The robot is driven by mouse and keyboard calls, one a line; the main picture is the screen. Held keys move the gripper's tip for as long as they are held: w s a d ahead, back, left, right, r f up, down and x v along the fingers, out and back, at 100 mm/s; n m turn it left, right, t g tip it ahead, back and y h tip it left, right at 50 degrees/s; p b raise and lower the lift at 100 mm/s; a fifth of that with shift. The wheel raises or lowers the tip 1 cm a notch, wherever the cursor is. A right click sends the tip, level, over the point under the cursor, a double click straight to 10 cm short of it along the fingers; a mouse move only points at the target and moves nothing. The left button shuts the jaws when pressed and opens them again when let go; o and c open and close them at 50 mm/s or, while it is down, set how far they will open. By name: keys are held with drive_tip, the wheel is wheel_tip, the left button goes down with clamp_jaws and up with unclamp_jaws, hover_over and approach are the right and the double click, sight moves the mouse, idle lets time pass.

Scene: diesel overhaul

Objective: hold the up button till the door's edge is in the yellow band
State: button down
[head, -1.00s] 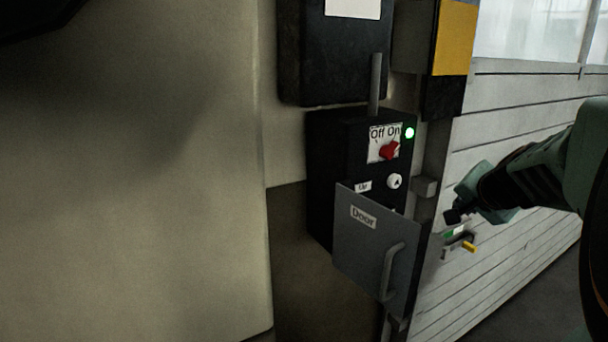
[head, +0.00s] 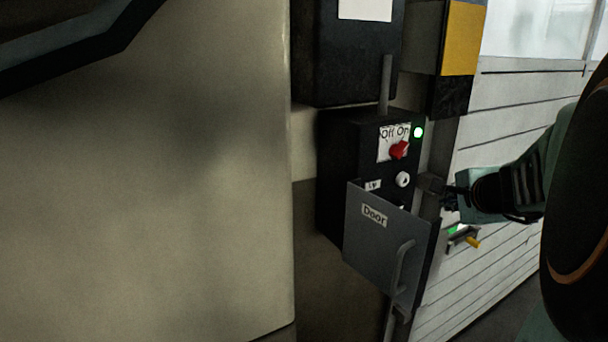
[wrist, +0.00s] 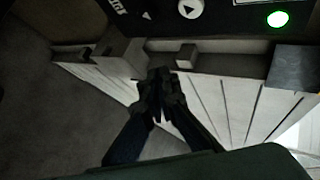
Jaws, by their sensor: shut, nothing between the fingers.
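The up button (head: 403,179) is a white round button with a dark triangle, on the black control box beside an "Up" label. It also shows at the top of the wrist view (wrist: 190,9). My gripper (head: 447,194) is shut and empty, to the right of the button and apart from it. In the wrist view its fingertips (wrist: 160,74) are below the button. The white slatted door (head: 510,125) stands at the right. A yellow band (head: 463,38) with black below it marks the post above the box. I cannot tell where the door's edge is.
An open grey flap labelled "Door" (head: 375,240) hangs below the button, with a handle. Above the button are a red Off/On switch (head: 399,150) and a lit green lamp (head: 418,132). A small grey block (wrist: 186,55) sticks out near my fingertips.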

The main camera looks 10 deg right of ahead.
sight(403, 179)
drive_tip(key=w+a+p, duration=0.2)
drive_tip(key=w+a, duration=0.1)
drive_tip(key=w, duration=0.5)
drive_tip(key=shift+w, duration=0.15)
idle(1.5)
drive_tip(key=shift+w+a, duration=0.1)
drive_tip(key=shift+w, duration=0.3)
